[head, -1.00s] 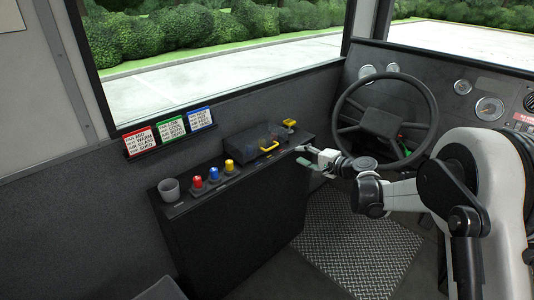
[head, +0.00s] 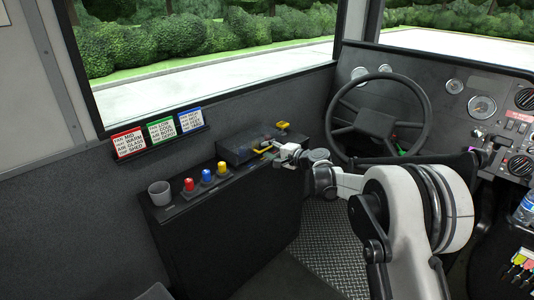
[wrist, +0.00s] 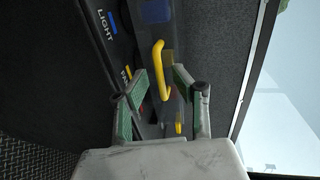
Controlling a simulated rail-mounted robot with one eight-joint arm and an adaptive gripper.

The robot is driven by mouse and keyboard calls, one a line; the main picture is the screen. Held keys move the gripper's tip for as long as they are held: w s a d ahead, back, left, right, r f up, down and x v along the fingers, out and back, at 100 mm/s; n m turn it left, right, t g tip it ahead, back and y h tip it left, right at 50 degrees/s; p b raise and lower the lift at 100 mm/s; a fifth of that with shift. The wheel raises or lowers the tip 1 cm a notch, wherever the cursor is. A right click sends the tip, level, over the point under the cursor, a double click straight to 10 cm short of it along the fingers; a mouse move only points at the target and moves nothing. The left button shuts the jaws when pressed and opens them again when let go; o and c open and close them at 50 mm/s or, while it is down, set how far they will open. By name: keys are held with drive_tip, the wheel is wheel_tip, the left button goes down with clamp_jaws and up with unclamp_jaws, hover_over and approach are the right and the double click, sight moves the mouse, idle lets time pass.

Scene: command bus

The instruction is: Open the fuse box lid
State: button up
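The fuse box (head: 236,149) is a dark box on top of the black side console, and its lid looks closed. A yellow handle (wrist: 160,72) on the box shows in the wrist view, and part of it shows in the head view (head: 263,149). My gripper (wrist: 153,85) is open, with its two green-padded fingers spread either side of the handle's near end. In the head view my gripper (head: 275,151) is right beside the handle and partly hides it. I cannot tell whether a finger touches the handle.
A yellow lever (head: 283,126) is behind the box. The steering wheel (head: 379,118) is to the right. The window wall borders the console.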

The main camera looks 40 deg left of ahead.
drive_tip(key=shift+a, duration=0.35)
drive_tip(key=shift+c, duration=0.3)
clamp_jaws()
